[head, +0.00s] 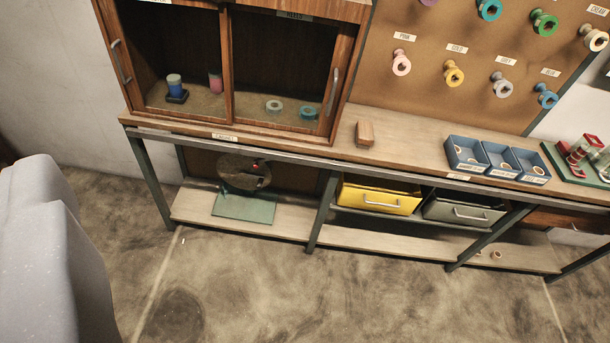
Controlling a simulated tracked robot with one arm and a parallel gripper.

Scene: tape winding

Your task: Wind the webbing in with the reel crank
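A round brown reel (238,172) stands on a green base plate (244,207) on the low shelf under the bench, at the left. A dark crank arm with small red parts (262,168) shows on its right side. The reel is in shadow, so I cannot make out the webbing or how much of it is wound. My gripper's fingers are not in view, and nothing is seen touching the reel.
The bench (420,162) carries a wooden cabinet (228,60), a wooden block (364,133) and blue bins (497,160). A yellow drawer (378,197) and a grey-green drawer (462,211) hang right of the reel. A bench leg (153,183) stands left of it. The floor (300,290) in front is clear.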

